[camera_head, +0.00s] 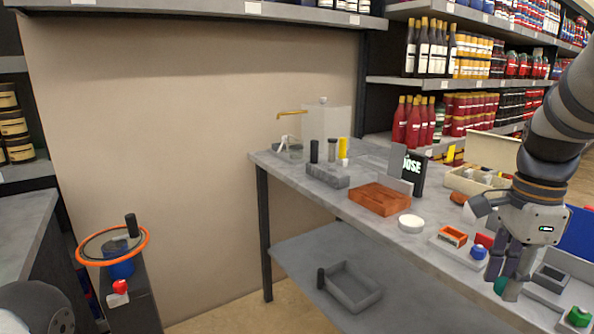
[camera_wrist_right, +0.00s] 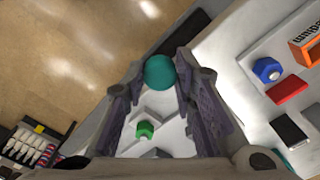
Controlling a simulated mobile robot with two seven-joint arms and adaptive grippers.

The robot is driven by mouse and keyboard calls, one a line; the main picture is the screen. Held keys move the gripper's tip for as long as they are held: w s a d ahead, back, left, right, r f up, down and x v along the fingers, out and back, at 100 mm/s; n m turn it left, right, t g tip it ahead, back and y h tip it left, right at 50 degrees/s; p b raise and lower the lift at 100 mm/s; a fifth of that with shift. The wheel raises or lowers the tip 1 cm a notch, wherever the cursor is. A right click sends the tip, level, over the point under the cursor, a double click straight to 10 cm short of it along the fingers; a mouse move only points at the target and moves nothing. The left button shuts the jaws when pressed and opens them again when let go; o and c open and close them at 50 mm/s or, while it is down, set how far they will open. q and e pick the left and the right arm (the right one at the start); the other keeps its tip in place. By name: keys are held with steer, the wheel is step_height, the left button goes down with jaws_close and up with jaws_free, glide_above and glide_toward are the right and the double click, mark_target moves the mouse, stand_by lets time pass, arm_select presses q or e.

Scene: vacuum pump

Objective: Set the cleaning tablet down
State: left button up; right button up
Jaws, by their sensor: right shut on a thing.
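The cleaning tablet appears to be the teal round piece (camera_wrist_right: 160,71) between my right fingertips. In the head view, part of it (camera_head: 501,285) shows beside the fingers, and the rest is hidden behind them. My right gripper (camera_head: 508,290) points down at the front edge of the grey bench (camera_head: 385,228), shut on the teal piece. In the right wrist view, the fingers (camera_wrist_right: 163,85) press it from both sides, with the floor and pale trays beyond. Whether it touches anything below cannot be told. My left gripper is not in view.
An orange tray (camera_head: 453,236), a red block (camera_wrist_right: 288,90) and a blue piece (camera_head: 478,252) lie near the gripper. A green piece (camera_head: 578,317) sits on a pale tray. A white round lid (camera_head: 411,223) and a brown tray (camera_head: 380,198) stand further left.

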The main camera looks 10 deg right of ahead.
steer(key=s+a+f+n, duration=0.4)
steer(key=a+n, duration=0.5)
steer(key=n, duration=0.2)
steer(key=s+a+f+n, duration=0.5)
steer(key=a+n, duration=0.4)
steer(key=n, duration=0.1)
steer(key=shift+a+n, duration=0.3)
steer(key=shift+n, duration=0.1)
